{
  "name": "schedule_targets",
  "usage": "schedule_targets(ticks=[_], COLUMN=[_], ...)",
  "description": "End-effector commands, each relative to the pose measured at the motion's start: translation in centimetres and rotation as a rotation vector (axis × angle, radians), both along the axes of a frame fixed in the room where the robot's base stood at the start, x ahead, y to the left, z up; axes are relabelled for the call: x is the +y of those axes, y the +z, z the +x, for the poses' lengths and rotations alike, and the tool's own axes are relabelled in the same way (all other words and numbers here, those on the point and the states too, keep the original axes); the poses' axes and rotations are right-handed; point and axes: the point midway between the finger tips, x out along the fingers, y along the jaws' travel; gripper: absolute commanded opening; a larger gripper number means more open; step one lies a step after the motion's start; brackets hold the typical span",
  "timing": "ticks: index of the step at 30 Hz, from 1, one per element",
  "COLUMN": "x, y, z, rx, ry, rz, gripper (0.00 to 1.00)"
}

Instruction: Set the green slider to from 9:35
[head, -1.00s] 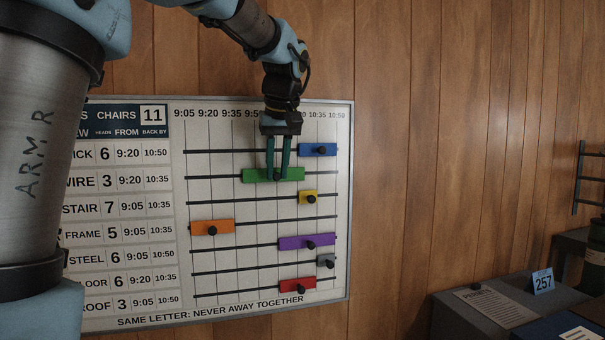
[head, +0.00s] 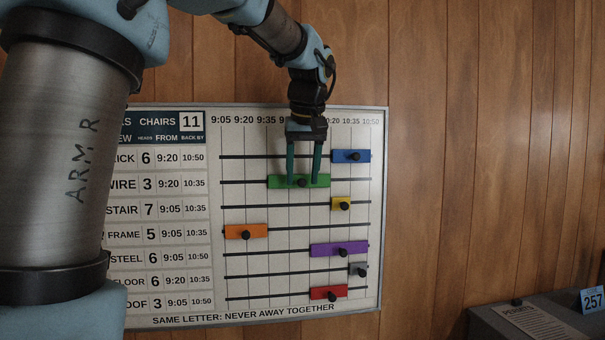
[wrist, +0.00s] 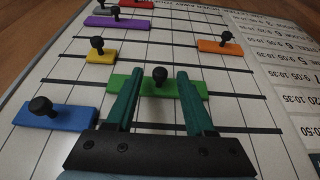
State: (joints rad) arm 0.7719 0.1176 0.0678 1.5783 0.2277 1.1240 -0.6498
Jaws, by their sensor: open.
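The green slider (head: 275,182) sits on the second rail of the wall board. Its left end is close to the line under the 9:35 label (head: 266,119). Its black knob (head: 302,183) stands near its middle. My gripper (head: 303,180) reaches down from above, open, with one green finger on each side of the knob and gaps showing. In the wrist view, the knob (wrist: 160,75) stands between the spread fingers, apart from both, on the green slider (wrist: 157,85).
A blue slider (head: 340,156) is on the rail above, and a yellow slider (head: 334,203) is on the rail below. Orange (head: 235,231), purple (head: 322,250), grey (head: 354,268) and red (head: 318,292) sliders lie lower. A grey cabinet (head: 485,322) stands at lower right.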

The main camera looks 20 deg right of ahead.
Motion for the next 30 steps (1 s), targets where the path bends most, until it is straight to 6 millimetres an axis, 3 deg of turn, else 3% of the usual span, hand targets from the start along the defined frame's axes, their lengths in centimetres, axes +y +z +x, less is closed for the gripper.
schedule_targets(ticks=[5, 12, 18, 30], x=[0.0, 0.2, 0.4, 0.5], y=[1.8, 6.3, 9.0, 9.9], z=[-0.7, -2.5, -3.6, -4.1], rx=[-0.004, -0.005, -0.003, -0.001], ry=[-0.001, -0.002, -0.001, 0.000], rz=[-0.003, -0.004, -0.002, -0.001], gripper=[0.54, 0.54, 0.54, 0.54])
